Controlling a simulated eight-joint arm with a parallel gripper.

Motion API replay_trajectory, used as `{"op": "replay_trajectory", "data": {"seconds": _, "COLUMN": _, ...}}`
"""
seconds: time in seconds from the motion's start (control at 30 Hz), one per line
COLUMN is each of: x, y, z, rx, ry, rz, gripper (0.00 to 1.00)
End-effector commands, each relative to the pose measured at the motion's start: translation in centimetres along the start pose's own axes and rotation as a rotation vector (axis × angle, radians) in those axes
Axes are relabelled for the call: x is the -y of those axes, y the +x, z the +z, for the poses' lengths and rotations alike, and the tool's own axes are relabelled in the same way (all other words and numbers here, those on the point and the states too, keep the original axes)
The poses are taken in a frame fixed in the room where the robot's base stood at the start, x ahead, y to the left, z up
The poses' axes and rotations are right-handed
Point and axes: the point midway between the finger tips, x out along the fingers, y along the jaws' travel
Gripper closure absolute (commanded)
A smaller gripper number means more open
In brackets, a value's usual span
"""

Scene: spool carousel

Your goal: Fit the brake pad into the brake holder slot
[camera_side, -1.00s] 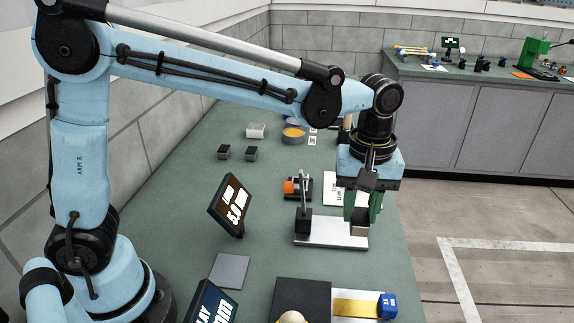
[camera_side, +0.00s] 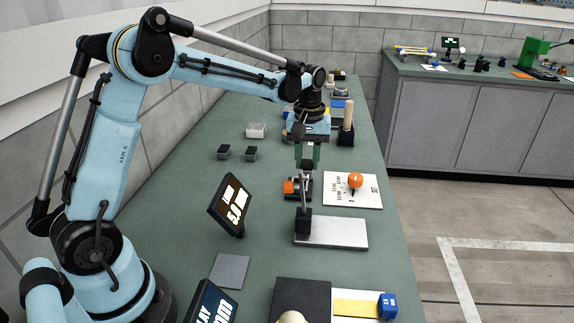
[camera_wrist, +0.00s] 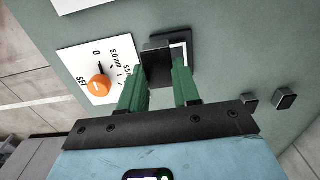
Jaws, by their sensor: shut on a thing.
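My gripper (camera_side: 308,158) is shut on a small dark grey block, apparently the brake pad (camera_wrist: 156,62). In the wrist view, the block sits between the tips of my green fingers (camera_wrist: 160,85). It overlaps a dark square frame with a white inside edge (camera_wrist: 185,42). In the side view, my gripper is above and just behind a low black-and-orange fixture (camera_side: 298,188), which may be the brake holder. The slot cannot be made out, nor can I tell whether the block touches the fixture.
A white dial card (camera_side: 338,197) with an orange knob (camera_side: 355,180) lies to the right. A pale plate (camera_side: 335,233) with a black post (camera_side: 303,220) is nearer. A tilted display (camera_side: 232,205) stands front left. Two small dark blocks (camera_side: 223,152) (camera_side: 251,153) sit left.

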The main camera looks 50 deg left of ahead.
Motion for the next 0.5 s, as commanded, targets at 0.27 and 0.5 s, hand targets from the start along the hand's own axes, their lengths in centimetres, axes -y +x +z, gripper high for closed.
{"op": "replay_trajectory", "data": {"seconds": 0.27, "x": 1.8, "y": 2.4, "z": -3.5, "rx": 0.0, "ry": -0.001, "rz": 0.0, "gripper": 1.0}}
{"op": "replay_trajectory", "data": {"seconds": 0.5, "x": 1.9, "y": 4.6, "z": -3.8, "rx": 0.0, "ry": 0.001, "rz": 0.0, "gripper": 1.0}}
